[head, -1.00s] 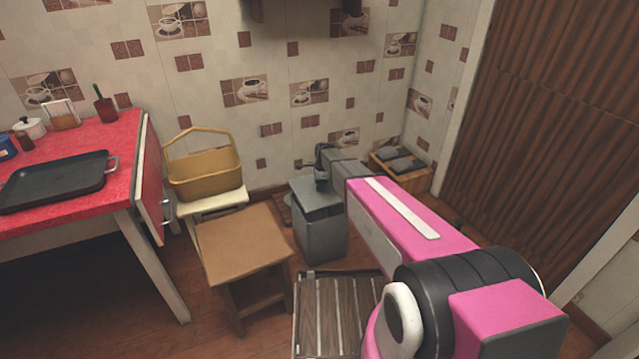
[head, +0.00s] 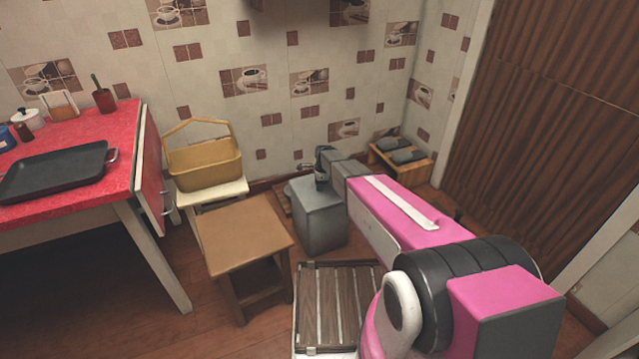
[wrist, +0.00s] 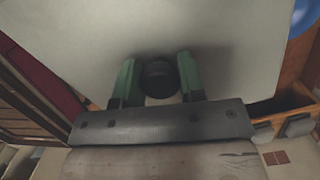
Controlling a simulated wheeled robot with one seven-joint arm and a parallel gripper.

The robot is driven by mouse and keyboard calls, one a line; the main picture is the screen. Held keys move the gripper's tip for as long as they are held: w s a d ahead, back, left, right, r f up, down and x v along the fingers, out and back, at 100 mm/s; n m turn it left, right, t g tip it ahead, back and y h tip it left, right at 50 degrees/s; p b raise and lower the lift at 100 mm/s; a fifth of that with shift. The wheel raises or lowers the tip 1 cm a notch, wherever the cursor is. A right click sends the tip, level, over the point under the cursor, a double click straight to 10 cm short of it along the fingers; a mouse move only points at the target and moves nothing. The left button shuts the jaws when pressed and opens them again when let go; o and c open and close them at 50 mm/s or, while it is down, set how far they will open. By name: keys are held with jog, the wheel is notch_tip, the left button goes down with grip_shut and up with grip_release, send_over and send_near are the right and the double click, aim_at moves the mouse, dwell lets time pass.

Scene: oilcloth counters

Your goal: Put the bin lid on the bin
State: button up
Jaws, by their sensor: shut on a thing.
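The grey bin (head: 320,232) stands on the floor in the middle of the head view. The grey bin lid (head: 306,192) lies over its top and looks level, with no clear gap at the near side. In the wrist view the lid (wrist: 90,40) fills most of the picture. Its dark round knob (wrist: 158,78) sits between the green fingers of my gripper (wrist: 158,80), which is shut on it. In the head view my gripper (head: 321,180) is above the lid, partly hidden by my arm. The far rim of the bin is hidden.
A brown stool (head: 243,235) stands left of the bin, with a yellow basket (head: 205,165) on a pale stool behind it. A slatted wooden rack (head: 335,300) is in front. A wooden crate (head: 425,172) with dark grey things stands behind right. The red counter (head: 95,190) is at left.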

jog(key=shift+f, duration=0.25)
jog(key=o, duration=1.1)
jog(key=r, duration=0.3)
jog(key=d+r, duration=0.1)
jog(key=r, duration=0.6)
jog(key=shift+d+r, duration=0.15)
jog(key=shift+r, duration=0.25)
jog(key=s+d+r+n, duration=0.3)
jog(key=s+d+n, duration=0.2)
jog(key=s, duration=0.5)
jog(key=s+d+r+n+h, duration=0.1)
jog(key=s+d+r+n, duration=0.2)
jog(key=s, duration=0.8)
jog(key=s+d+r+n, duration=0.3)
jog(key=s+d+n, duration=0.3)
jog(key=s+n, duration=0.2)
jog(key=shift+s+d+r+n, duration=0.1)
jog(key=shift+s+d+n, duration=0.1)
jog(key=shift+s, duration=0.5)
jog(key=shift+s+d+n, duration=0.1)
jog(key=shift+s+d, duration=0.1)
jog(key=shift+s, duration=0.45)
